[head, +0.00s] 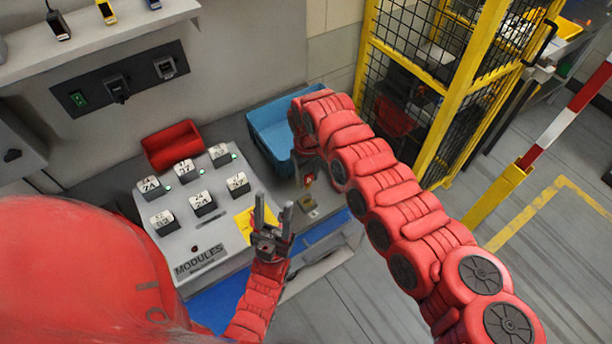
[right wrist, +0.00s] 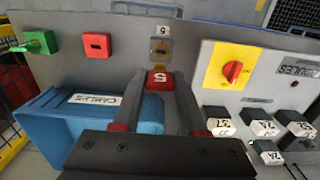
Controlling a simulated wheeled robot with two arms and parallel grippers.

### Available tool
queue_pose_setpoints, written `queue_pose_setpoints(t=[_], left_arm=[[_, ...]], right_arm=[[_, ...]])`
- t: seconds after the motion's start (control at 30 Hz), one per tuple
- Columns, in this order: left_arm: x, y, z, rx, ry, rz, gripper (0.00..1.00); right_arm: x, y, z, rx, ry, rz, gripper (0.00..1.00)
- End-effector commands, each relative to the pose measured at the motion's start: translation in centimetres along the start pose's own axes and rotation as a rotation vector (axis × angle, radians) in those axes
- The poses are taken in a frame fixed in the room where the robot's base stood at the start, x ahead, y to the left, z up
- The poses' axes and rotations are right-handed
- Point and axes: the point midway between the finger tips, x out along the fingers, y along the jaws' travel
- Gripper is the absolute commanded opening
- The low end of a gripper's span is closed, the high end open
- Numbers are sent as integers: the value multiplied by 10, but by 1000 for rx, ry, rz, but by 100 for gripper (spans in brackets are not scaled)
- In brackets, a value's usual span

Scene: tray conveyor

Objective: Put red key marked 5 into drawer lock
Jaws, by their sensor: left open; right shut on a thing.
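The red key marked 5 (right wrist: 160,79) is held between the fingertips of my right gripper (right wrist: 155,92) in the right wrist view. Its tip points at a lock (right wrist: 159,50) with a small numbered label above it on a grey panel. I cannot tell whether the tip touches the lock. In the head view my right gripper (head: 308,178) is small and partly hidden by my arm, beside the blue bin. My left gripper (head: 271,222) is open and empty in front of the modules panel (head: 208,248), fingers pointing up.
The blue bin (right wrist: 110,112) lies left of my right gripper, close to it. A green key (right wrist: 42,42) and a red lock plate (right wrist: 97,45) sit further left. A red knob (right wrist: 232,71) on yellow and several white-topped modules are on the right. A yellow-framed cage (head: 447,95) stands behind.

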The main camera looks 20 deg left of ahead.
Motion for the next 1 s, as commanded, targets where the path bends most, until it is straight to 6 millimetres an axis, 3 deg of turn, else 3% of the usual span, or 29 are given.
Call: queue_pose_setpoints(t=[0.33, 0.8, 1.0], left_arm=[[-9, 0, 1, 0, 0, 0, 50], [-42, 2, 7, 0, 0, 0, 50], [-49, 2, 8, 0, 0, 0, 50]], right_arm=[[2, 0, -1, -1, 2, 0, 0], [49, -1, 0, -1, -2, 0, 0], [59, -1, 0, -1, -1, 0, 0]])
